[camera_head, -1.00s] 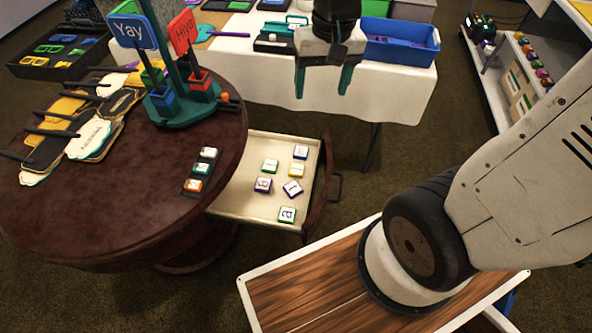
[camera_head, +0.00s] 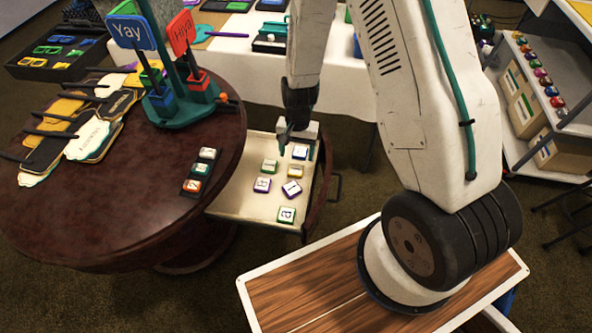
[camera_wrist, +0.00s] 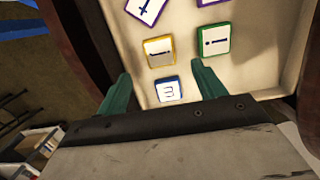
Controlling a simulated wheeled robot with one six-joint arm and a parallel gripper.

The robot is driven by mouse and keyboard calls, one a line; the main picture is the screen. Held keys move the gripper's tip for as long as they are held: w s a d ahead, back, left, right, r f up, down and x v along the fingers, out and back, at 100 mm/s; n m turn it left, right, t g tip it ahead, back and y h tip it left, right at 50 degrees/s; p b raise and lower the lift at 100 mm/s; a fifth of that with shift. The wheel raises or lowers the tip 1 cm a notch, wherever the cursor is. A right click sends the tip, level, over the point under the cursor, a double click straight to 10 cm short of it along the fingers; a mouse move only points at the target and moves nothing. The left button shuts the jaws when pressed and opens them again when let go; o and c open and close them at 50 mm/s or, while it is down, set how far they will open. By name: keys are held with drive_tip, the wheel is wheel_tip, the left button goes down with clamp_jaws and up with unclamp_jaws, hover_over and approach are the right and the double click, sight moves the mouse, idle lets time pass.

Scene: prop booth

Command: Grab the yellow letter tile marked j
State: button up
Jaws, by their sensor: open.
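The yellow-edged letter tile (camera_head: 295,171) lies face up in the open drawer (camera_head: 235,199). In the wrist view this tile (camera_wrist: 160,50) shows a dark mark that looks like a j, but it is too small to be sure. My gripper (camera_head: 297,152) is over the far end of the drawer, pointing down. In the wrist view its teal fingers (camera_wrist: 162,76) are spread apart with nothing held. The yellow tile lies just beyond the fingertips, roughly between them. A blue tile marked m (camera_wrist: 168,90) lies nearer to my gripper, and a green tile (camera_wrist: 213,40) is beside the yellow one.
Two purple tiles (camera_head: 262,184) (camera_head: 292,188) and another green tile (camera_head: 287,214) lie closer in the drawer. The drawer walls surround the tiles. The round dark table (camera_head: 110,205) is at left, with a teal sign stand (camera_head: 190,112). A white-covered table (camera_head: 345,90) stands behind.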

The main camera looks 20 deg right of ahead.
sight(296, 169)
drive_tip(key=f, duration=0.6)
drive_tip(key=shift+s+a+f, duration=0.15)
drive_tip(key=shift+s+a, duration=0.1)
drive_tip(key=shift+s, duration=0.1)
drive_tip(key=c, duration=1.1)
drive_tip(key=shift+o, duration=0.2)
